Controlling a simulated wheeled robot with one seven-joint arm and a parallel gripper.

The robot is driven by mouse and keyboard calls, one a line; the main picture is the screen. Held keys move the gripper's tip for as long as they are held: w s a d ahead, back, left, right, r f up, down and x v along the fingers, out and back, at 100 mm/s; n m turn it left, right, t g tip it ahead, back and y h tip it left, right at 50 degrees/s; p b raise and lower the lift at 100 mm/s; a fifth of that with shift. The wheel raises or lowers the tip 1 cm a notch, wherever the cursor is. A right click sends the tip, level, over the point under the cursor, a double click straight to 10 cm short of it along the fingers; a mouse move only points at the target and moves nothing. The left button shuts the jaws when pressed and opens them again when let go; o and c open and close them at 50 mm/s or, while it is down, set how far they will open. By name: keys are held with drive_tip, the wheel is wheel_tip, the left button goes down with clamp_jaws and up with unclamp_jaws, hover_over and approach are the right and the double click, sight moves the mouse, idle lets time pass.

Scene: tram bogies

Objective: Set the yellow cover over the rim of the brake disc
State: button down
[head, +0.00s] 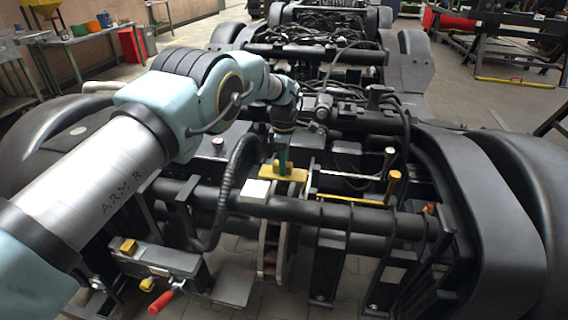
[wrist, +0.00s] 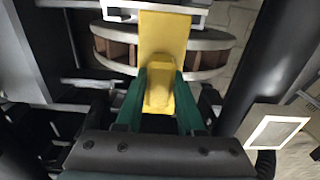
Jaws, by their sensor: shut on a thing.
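The yellow cover (head: 283,173) is in the grip of my gripper (head: 283,160) in the head view. In the wrist view the green fingers of my gripper (wrist: 161,100) are shut on the raised grip of the yellow cover (wrist: 164,38). The brake disc (wrist: 205,48) shows beyond the fingers, with a grey rim and brown vanes, and the cover lies across its middle in this view. In the head view the disc (head: 272,245) stands upright below the cover, its upper part hidden by a dark tube. I cannot tell whether the cover touches the rim.
A dark cross tube (head: 330,213) runs in front of the disc, with a white plate (head: 255,190) on it. Rods with yellow ends (head: 393,180) stand to the right. A bracket with a red handle (head: 160,302) is at the lower left. Cables crowd the bogie behind.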

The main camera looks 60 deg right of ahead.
drive_tip(key=shift+f+b, duration=1.35)
drive_tip(key=shift+f, duration=0.8)
drive_tip(key=shift+c, duration=2.2)
unclamp_jaws()
wheel_tip(320, 180, up, 11)
drive_tip(key=shift+f, duration=0.1)
